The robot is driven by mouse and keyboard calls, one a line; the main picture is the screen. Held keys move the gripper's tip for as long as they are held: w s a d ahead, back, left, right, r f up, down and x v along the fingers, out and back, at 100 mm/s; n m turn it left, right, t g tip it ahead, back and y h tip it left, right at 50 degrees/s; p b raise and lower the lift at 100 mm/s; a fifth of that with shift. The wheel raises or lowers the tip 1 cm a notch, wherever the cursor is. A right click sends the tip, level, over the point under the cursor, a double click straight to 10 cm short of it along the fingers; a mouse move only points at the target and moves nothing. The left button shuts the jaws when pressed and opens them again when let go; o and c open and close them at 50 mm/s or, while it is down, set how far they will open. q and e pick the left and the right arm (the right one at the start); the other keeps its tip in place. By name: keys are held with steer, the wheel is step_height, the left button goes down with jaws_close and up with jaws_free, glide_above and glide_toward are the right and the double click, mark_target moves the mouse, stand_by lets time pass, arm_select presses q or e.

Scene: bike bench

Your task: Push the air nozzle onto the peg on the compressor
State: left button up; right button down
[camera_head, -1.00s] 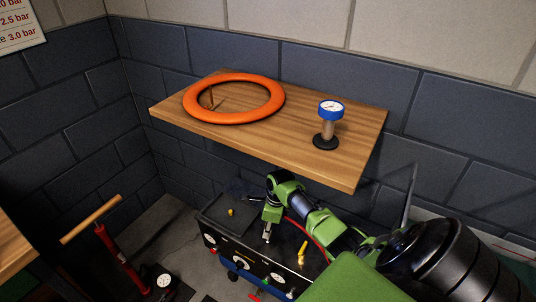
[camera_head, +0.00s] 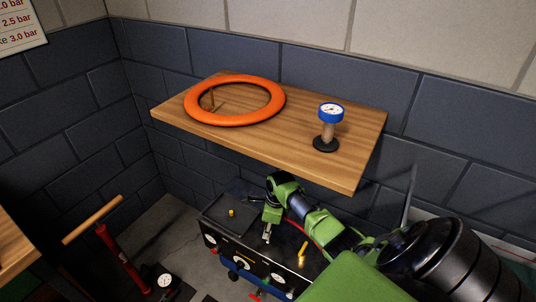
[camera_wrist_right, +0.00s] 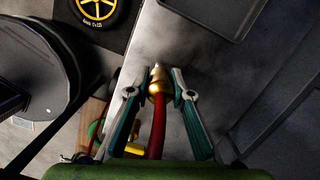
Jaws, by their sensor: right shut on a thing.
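My right gripper (camera_head: 267,236) is shut on the air nozzle, above the compressor (camera_head: 245,262). In the right wrist view the air nozzle (camera_wrist_right: 157,80) is a brass tip on a red hose, between the fingertips of my right gripper (camera_wrist_right: 164,86). In the head view the arm and fingers mostly hide the nozzle. A short yellow peg-like piece (camera_head: 232,212) stands on the compressor's dark top, left of the gripper and apart from it. A yellow lever-like part (camera_head: 302,250) is to the right. I cannot tell for certain which one is the peg. My left gripper is out of view.
A wooden shelf (camera_head: 355,170) overhangs behind the compressor, holding an orange ring (camera_head: 235,120) and a blue-topped gauge (camera_head: 328,125). A red floor pump (camera_head: 118,258) stands at the left. The red hose (camera_head: 296,222) runs beside my right arm.

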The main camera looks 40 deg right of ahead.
steer(key=shift+f+b, duration=0.85)
steer(key=shift+f, duration=0.8)
steer(key=c, duration=1.7)
jaws_free()
steer(key=r, duration=0.4)
steer(key=s+r, duration=0.1)
steer(key=r, duration=0.3)
steer(key=d+r, duration=0.1)
steer(key=r, duration=0.3)
steer(key=shift+s, duration=0.25)
steer(key=shift+a, duration=0.1)
